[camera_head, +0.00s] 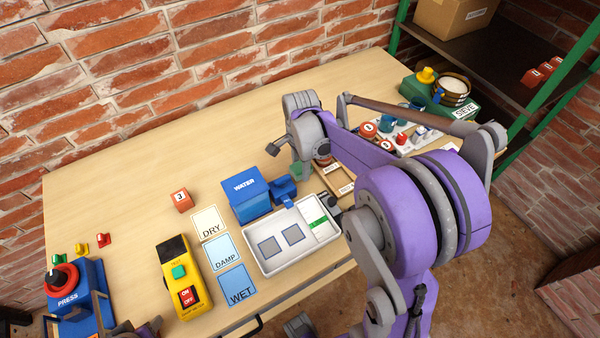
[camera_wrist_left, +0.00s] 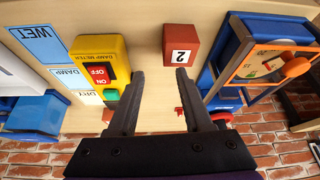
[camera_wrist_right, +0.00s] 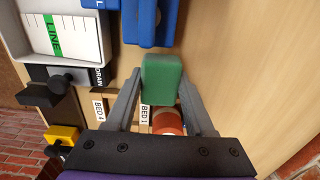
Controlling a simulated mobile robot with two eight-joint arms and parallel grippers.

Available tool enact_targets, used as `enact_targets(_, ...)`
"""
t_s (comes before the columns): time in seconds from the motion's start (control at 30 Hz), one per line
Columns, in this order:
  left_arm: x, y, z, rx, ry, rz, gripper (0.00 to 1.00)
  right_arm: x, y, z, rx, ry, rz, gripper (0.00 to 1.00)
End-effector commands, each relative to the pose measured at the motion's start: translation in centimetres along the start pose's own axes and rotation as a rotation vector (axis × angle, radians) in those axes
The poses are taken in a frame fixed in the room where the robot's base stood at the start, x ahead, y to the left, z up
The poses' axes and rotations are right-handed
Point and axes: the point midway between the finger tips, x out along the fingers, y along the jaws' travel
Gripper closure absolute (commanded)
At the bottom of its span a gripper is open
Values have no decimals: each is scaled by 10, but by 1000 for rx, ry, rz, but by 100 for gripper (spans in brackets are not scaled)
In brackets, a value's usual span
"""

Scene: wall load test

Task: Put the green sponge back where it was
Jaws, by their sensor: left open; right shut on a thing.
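The green sponge (camera_wrist_right: 163,78) is a green block between the fingertips of my right gripper (camera_wrist_right: 160,92) in the right wrist view, which is shut on it.
A white tray (camera_head: 262,262) with two grey squares and a green line stands in front of the WATER box. DRY (camera_head: 210,222), DAMP (camera_head: 222,252) and WET (camera_head: 238,285) cards lie left of it. The yellow damp meter (camera_head: 193,300) and blue press (camera_head: 90,295) stand further left. The back-left table is clear.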

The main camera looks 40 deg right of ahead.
Motion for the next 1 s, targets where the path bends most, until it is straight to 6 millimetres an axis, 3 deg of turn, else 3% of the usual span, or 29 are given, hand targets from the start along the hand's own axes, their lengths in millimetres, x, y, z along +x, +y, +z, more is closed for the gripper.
enact_targets(0.2,2,0,2,0,-1,0,50,30,0,0,0,0,0,98)
enact_targets(0.63,6,0,5,0,-3,0,50,37,0,0,0,0,0,98)
enact_targets(0.67,5,0,4,0,-3,0,50,36,0,0,0,0,0,41)
enact_targets(0.8,5,0,4,0,-2,0,50,36,0,0,0,0,0,16)
enact_targets(1.0,5,0,4,0,-2,0,50,36,0,0,0,0,0,16)
